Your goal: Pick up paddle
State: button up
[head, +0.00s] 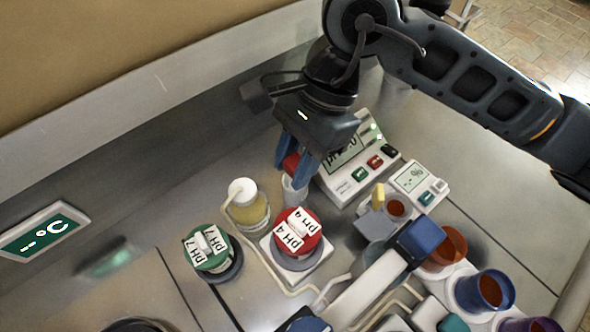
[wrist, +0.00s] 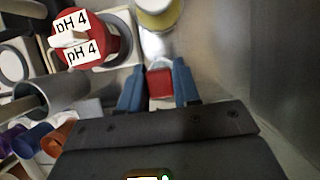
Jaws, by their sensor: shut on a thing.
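My gripper (head: 295,175) has its blue fingers closed on a red block-like grip, which I take to be the paddle (head: 290,163). In the wrist view the red end of the paddle (wrist: 159,84) sits between the two blue fingers (wrist: 158,88), touching or nearly touching both. A pale white cylinder-like piece (head: 294,190) shows just below the fingers. I cannot tell whether it is part of the paddle or a holder around it. The rest of the paddle is hidden by the fingers.
A pH meter (head: 347,180) stands close right of my gripper. A yellow bottle with a white cap (head: 247,207) stands to the left. A red pH 4 container (head: 297,232) and a green pH 7 container (head: 209,250) stand nearer. Several coloured cups (head: 484,291) crowd the right front.

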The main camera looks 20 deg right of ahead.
jog(key=shift+c, duration=0.6)
